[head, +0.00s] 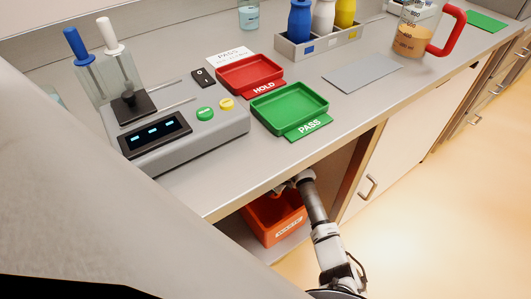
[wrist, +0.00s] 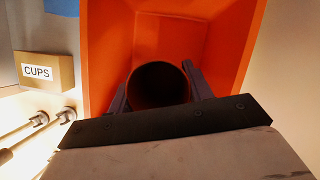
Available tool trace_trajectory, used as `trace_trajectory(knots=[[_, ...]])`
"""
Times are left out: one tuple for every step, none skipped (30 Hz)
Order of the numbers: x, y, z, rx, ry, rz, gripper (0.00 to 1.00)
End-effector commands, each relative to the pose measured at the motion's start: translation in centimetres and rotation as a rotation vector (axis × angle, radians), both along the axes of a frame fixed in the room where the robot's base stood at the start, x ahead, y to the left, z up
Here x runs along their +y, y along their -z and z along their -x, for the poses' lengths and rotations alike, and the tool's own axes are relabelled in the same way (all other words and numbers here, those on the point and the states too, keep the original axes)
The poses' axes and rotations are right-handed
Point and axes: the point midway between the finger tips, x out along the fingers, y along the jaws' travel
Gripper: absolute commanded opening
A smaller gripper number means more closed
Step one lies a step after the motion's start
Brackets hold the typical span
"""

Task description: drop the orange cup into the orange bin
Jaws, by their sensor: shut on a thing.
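The orange bin (head: 262,228) stands in the open cabinet space under the counter, with a white label on its front. In the wrist view its orange walls (wrist: 232,35) surround the upper part of the picture. My gripper (wrist: 156,84) is shut on the orange cup (wrist: 160,88), a finger on each side of it. The cup's round mouth faces the camera and its inside looks dark. The cup is held at the bin's opening, with the bin's floor and walls beyond it. In the head view my gripper (head: 288,188) is partly hidden under the counter edge.
The counter edge overhangs the bin. A cardboard box labelled CUPS (wrist: 45,72) is left of the bin in the wrist view, with metal rods (wrist: 45,122) below it. On the counter are a green PASS tray (head: 290,105), a red HOLD tray (head: 250,73) and a grey machine (head: 190,125).

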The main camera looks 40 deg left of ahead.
Motion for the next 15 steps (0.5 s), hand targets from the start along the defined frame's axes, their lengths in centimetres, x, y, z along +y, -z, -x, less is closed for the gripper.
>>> trace_trajectory(knots=[[0.01,1.00,0.02,0.000,0.000,0.000,0.26],[0.02,1.17,0.02,0.000,0.000,0.000,0.26],[0.02,1.32,0.01,0.000,-0.001,0.000,0.26],[0.01,1.39,0.02,0.000,-0.001,0.000,0.26],[0.02,1.42,0.01,0.000,-0.001,0.000,0.26],[0.02,1.42,0.01,0.000,-0.001,0.000,0.26],[0.02,1.40,0.01,0.000,-0.001,0.000,0.26],[0.01,1.36,0.01,0.000,-0.001,0.000,0.26],[0.02,1.32,0.01,0.000,-0.001,0.000,0.26],[0.01,1.31,0.01,0.000,-0.001,0.000,0.26],[0.01,1.31,0.01,0.000,-0.001,0.000,0.26],[0.01,1.31,0.01,0.000,-0.001,0.000,0.26],[0.01,1.31,0.01,0.000,-0.001,0.000,0.53],[0.01,1.31,0.01,0.000,-0.001,0.000,0.57],[0.01,1.31,0.01,0.000,-0.001,0.000,0.62]])
